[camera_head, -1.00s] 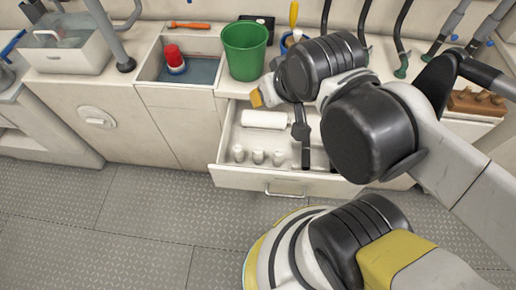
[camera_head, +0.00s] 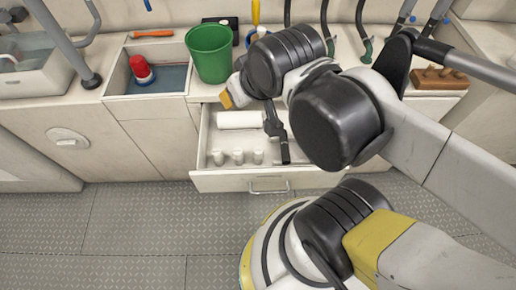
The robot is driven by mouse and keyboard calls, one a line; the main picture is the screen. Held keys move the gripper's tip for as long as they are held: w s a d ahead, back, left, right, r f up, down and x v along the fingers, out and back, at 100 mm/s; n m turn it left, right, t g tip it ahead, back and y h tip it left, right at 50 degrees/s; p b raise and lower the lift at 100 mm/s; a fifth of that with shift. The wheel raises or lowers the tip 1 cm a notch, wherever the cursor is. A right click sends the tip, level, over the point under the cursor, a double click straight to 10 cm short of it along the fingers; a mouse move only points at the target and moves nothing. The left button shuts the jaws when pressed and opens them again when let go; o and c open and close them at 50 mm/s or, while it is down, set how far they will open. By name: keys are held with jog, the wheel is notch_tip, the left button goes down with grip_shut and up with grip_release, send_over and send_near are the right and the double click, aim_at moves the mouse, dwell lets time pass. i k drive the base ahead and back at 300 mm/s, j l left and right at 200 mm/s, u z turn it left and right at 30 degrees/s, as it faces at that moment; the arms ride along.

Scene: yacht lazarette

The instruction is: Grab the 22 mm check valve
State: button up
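Three small pale fittings stand in a row in the open drawer (camera_head: 213,181): a left one (camera_head: 217,158), a middle one (camera_head: 238,157) and a right one (camera_head: 258,157). They look alike, and I cannot tell which, if any, is the 22 mm check valve. My arm reaches over the drawer's right part and hides its back right. The end of my arm is mostly hidden behind its own joints. A dark narrow part (camera_head: 273,122) shows beneath it, above the drawer; I cannot tell whether it belongs to my gripper or whether its fingers are open.
A white roll (camera_head: 239,119) lies at the back of the drawer. On the counter above stand a green bucket (camera_head: 210,52), a sink recess with a red-capped bottle (camera_head: 141,69), and hoses. A brown block (camera_head: 440,79) sits at right. The grey floor (camera_head: 130,225) at front left is clear.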

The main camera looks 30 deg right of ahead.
aim_at(218, 156)
jog(key=k+l, duration=0.2)
jog(key=l, duration=0.15)
jog(key=k+l+z, duration=0.15)
jog(key=k+l, duration=0.3)
jog(key=l, duration=0.25)
jog(key=k+l+z, duration=0.1)
jog(key=l, duration=0.25)
jog(key=k, duration=0.1)
